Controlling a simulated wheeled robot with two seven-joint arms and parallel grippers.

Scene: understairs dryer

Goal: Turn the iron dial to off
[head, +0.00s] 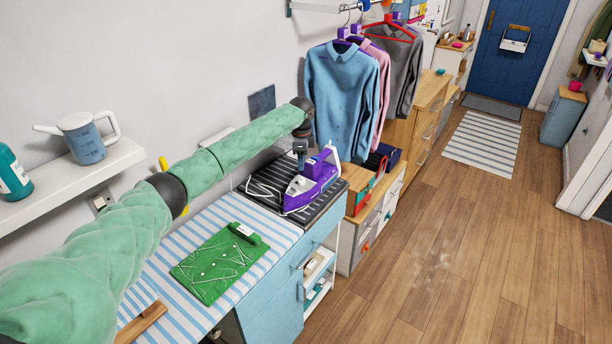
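A purple and white iron (321,178) rests on a dark ribbed mat (328,202) at the far end of the blue cabinet top. Its dial is too small to make out. My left arm reaches in from the left in a green padded sleeve. My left gripper (300,158) points down just beside the iron, on its left side. Whether it touches the iron or its dial, and whether its fingers are open, I cannot tell at this size. My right gripper is not in view.
Shirts (342,95) hang behind the iron. A watering can (84,137) stands on a wall shelf (75,180). The wooden floor (440,270) on the right is clear.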

